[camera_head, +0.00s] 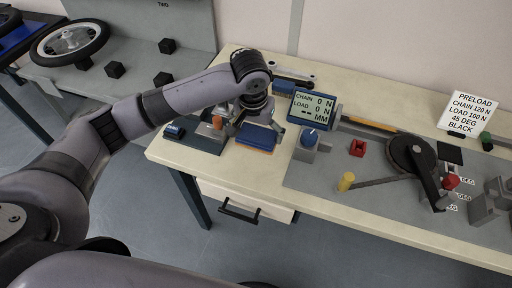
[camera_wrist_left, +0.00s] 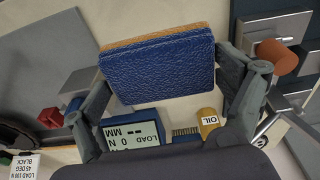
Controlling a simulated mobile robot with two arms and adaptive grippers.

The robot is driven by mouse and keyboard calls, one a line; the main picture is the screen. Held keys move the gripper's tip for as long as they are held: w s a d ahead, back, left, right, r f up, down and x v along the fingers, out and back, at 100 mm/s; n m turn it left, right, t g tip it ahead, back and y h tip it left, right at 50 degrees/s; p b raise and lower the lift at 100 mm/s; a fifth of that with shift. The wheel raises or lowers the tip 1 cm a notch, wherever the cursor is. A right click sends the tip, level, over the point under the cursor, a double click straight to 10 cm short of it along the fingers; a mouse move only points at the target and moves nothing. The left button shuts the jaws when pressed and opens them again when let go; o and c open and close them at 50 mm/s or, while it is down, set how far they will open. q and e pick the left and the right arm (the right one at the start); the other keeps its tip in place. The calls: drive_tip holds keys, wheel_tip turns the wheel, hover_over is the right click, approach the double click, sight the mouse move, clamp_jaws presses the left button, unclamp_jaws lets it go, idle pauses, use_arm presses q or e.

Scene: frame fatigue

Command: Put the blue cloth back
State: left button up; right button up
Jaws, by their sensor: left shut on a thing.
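The blue cloth (camera_head: 257,136) is a thick folded pad with a tan underside or layer, near the left end of the bench. In the left wrist view the blue cloth (camera_wrist_left: 160,68) fills the space between the fingers, with its tan edge at the top. My left gripper (camera_head: 250,116) is over it and shut on its two sides; its fingers are partly hidden by the wrist in the head view. I cannot tell whether the cloth touches the bench. My right gripper is not in view.
A dark tray (camera_head: 205,145) with an orange-brown piece (camera_head: 217,121) is left of the cloth. A display (camera_head: 312,108) and a blue-topped knob (camera_head: 308,139) stand right of it. A grey plate with a dark disc (camera_head: 410,155) fills the bench's right. A drawer (camera_head: 240,203) is below.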

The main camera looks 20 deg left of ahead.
sight(256, 137)
use_arm(q)
wheel_tip(256, 137, down, 4)
drive_tip(key=shift+r, duration=0.25)
wheel_tip(256, 137, down, 4)
drive_tip(key=shift+f, duration=0.1)
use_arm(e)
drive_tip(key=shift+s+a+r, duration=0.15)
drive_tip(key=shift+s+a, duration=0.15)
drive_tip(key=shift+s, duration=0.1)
use_arm(q)
drive_tip(key=o, duration=1.3)
drive_tip(key=shift+f, duration=0.15)
drive_tip(key=r, duration=0.4)
drive_tip(key=s+r, duration=0.1)
drive_tip(key=r, duration=0.7)
drive_tip(key=shift+s+a+r, duration=0.1)
drive_tip(key=shift+s, duration=0.3)
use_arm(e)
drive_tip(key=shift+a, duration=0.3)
